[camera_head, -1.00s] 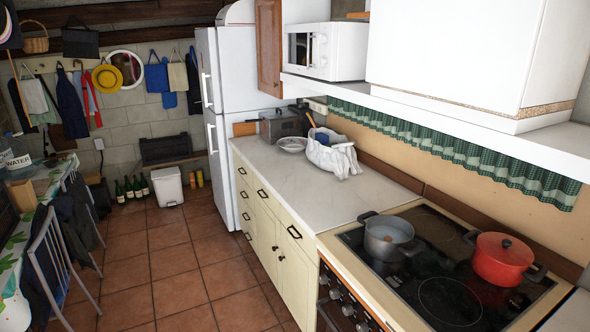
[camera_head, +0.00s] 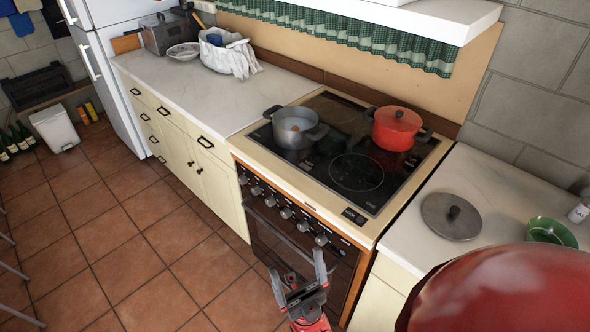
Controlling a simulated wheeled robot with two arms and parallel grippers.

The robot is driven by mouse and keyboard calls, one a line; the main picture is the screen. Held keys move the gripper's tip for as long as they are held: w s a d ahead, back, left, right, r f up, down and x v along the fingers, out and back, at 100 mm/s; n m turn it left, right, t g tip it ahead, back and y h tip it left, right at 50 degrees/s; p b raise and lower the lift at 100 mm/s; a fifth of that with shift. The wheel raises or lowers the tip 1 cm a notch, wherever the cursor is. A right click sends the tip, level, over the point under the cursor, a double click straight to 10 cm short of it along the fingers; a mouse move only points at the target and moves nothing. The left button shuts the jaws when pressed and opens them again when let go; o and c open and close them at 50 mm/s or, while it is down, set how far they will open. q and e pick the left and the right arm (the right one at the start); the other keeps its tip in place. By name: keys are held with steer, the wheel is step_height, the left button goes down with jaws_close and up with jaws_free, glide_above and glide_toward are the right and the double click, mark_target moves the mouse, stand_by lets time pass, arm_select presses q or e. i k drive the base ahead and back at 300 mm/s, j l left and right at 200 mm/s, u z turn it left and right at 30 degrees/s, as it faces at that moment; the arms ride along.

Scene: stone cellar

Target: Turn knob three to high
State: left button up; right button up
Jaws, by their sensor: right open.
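My left gripper is not in view.
A grey pot (camera_head: 296,128) and a red lidded pot (camera_head: 397,129) stand on the cooktop. A grey lid (camera_head: 451,217) and a green bowl (camera_head: 552,232) lie on the right counter. The tiled floor (camera_head: 110,235) left of the stove is clear.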

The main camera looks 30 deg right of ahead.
mark_target(270, 201)
steer(key=i+j+z, duration=0.1)
steer(key=i+j, duration=0.65)
